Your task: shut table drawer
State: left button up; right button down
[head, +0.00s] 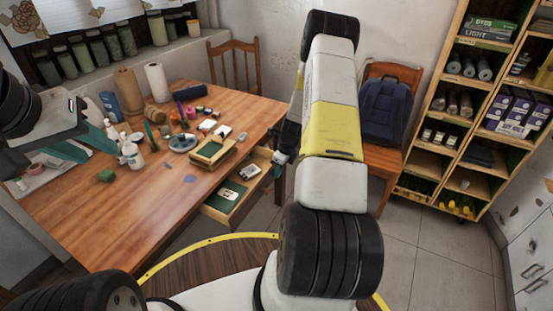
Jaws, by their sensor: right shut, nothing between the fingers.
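The wooden table (100,230) stands at the left. Its drawer (226,208) is pulled out on the table's right side, with a green bottom and a few small flat items inside. My right gripper (279,168) is shut and empty at the drawer's outer front end, partly hidden behind my arm; I cannot tell whether it touches the drawer front.
Paint pots, a white bottle (131,155), paper rolls (157,83) and a yellowish box (212,152) crowd the tabletop. A chair with a blue backpack (386,108) stands behind my right arm. A shelf unit (470,115) is at the right. Tiled floor at the lower right is clear.

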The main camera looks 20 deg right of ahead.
aim_at(255, 168)
jog(key=w+a, duration=0.3)
jog(key=w, duration=0.1)
jog(key=w+a, duration=0.3)
jog(key=shift+w+a, duration=0.3)
jog(key=shift+w, duration=0.05)
jog(key=shift+d, duration=0.1)
